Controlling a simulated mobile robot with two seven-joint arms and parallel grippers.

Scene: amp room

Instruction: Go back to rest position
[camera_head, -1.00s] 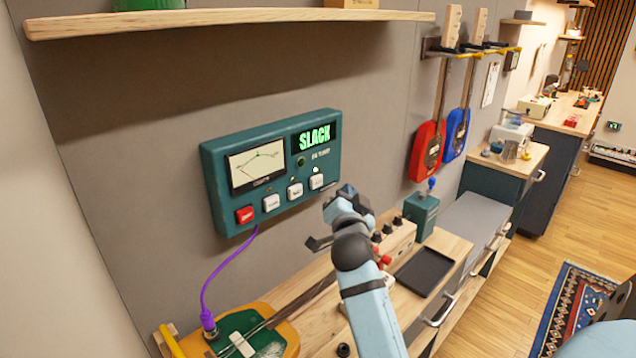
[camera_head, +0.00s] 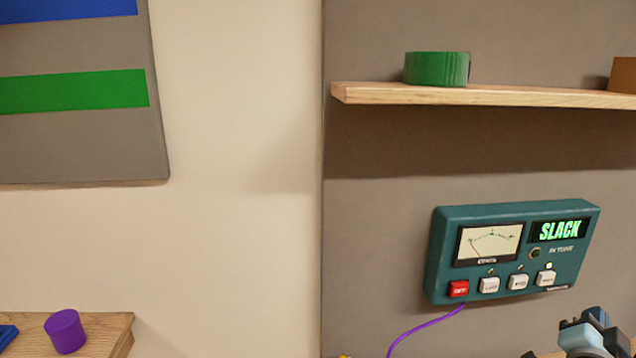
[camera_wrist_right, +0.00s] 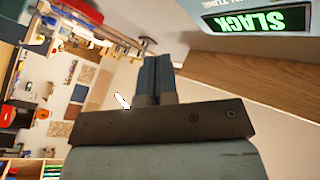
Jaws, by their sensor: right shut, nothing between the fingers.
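My right gripper (camera_head: 590,325) shows at the lower right corner of the head view, below the right end of the teal tuner box (camera_head: 515,250). In the right wrist view the right gripper (camera_wrist_right: 157,75) has its two fingers together with nothing between them. The tuner box hangs on the grey wall panel, with a dial, a red button and several white buttons. Its green display reads SLACK, and the display also shows in the right wrist view (camera_wrist_right: 258,20). My left gripper is in neither view.
A wooden shelf (camera_head: 500,96) above the tuner holds a green round container (camera_head: 437,69). A purple cable (camera_head: 420,327) hangs from the tuner. At the lower left, a purple cylinder (camera_head: 66,331) stands on a wooden surface (camera_head: 115,330). The wall between is bare.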

